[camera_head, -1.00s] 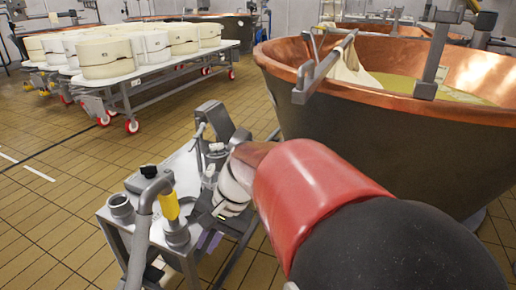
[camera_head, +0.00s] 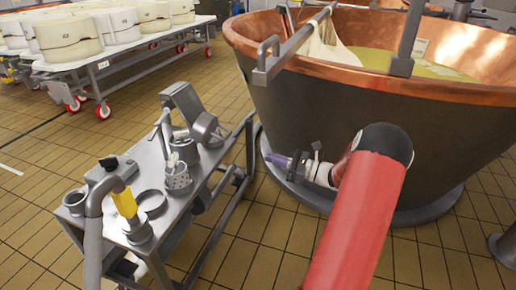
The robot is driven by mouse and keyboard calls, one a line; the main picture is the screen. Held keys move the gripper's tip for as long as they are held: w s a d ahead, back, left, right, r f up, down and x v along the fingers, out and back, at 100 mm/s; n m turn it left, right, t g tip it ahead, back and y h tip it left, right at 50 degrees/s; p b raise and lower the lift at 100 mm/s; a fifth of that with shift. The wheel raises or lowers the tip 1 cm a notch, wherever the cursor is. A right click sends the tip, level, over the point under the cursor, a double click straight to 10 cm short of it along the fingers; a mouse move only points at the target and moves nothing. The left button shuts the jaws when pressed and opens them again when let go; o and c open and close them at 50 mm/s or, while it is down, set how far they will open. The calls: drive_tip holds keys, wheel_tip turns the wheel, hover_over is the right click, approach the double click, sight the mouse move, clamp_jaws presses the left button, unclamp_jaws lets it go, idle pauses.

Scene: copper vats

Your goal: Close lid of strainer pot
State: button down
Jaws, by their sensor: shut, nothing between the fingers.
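A steel cart (camera_head: 150,252) stands at the left with pots and pipe fittings on top. A perforated metal pot (camera_head: 178,180), which looks like the strainer pot, stands near its middle. My gripper (camera_head: 274,158) is to the right of the cart, in front of the copper vat, apart from the pot. It is small in view, with purplish fingers shut and empty.
The large copper vat (camera_head: 330,115) fills the right side behind my arm. A yellow-handled pipe (camera_head: 124,200) and an open ring-like pot (camera_head: 151,203) are at the cart's near end. A table with white moulds (camera_head: 68,35) is at the back left. Tiled floor at the left is clear.

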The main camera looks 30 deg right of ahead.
drive_tip(key=r+x, duration=0.2)
drive_tip(key=x, duration=1)
drive_tip(key=shift+r+p, duration=0.35)
drive_tip(key=shift+r, duration=0.05)
drive_tip(key=shift+a, duration=0.1)
